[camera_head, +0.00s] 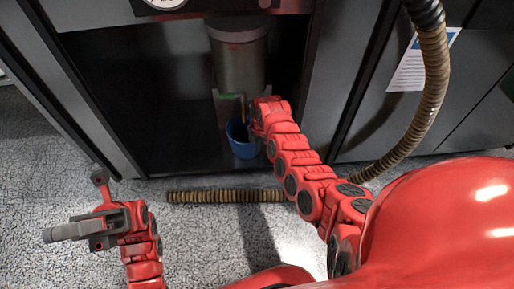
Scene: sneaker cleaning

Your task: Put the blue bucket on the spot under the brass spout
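The blue bucket (241,143) stands inside the dark recess of the machine, below a grey cylinder. A small yellowish piece (243,112) shows just above the bucket's rim; it may be the brass spout, but it is too small to be sure. My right gripper (257,112) is at the bucket's upper right rim, close to or touching it. Its fingers are mostly hidden, so I cannot tell whether they hold the rim. My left gripper (78,231) is at the left over the floor, away from the bucket; its finger gap is unclear.
The grey cylinder (238,60) hangs in the recess above the bucket. A ribbed brown hose (432,70) curves down on the right, and a ribbed length (225,196) lies on the floor before the machine.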

